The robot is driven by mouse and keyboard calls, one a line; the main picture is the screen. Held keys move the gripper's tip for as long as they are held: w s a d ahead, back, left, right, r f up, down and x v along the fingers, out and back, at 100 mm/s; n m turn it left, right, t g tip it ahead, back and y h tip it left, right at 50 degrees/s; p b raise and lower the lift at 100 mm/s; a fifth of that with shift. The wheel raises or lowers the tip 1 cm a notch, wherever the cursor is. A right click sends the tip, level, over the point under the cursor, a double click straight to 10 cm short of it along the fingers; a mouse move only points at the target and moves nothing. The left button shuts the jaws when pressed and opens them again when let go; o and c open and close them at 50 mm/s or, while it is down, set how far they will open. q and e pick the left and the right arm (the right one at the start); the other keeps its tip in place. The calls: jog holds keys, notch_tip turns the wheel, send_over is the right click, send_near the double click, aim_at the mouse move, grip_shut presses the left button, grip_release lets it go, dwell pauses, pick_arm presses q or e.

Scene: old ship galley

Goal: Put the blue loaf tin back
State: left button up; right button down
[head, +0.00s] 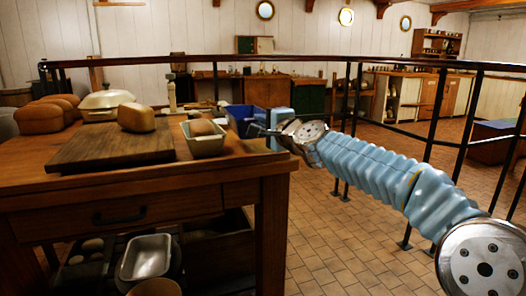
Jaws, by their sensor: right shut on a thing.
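The dark blue loaf tin (240,116) is at the right end of the wooden table, beyond the cream tin. My right gripper (256,130) reaches in from the right and is shut on the near right side of the blue tin. The gripper body partly covers that side, and I cannot tell whether the tin's base touches the table. My left gripper is not in view.
The wooden table (50,200) holds a cutting board (85,152) with a loaf (136,117), a cream tin (207,146) with bread, a lidded pale dish (104,102) and several loaves (38,118). A metal tin (147,257) sits below. Black railing (440,110) stands behind my arm.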

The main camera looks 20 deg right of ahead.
aim_at(263, 137)
jog(key=f+b, duration=0.2)
jog(key=w+f+b, duration=0.1)
jog(key=f, duration=0.1)
jog(key=shift+w+d, duration=0.1)
jog(key=shift+d, duration=0.15)
jog(key=shift+f, duration=0.2)
jog(key=shift+r, duration=0.1)
jog(key=c, duration=1.3)
grip_release()
jog(key=shift+f, duration=0.2)
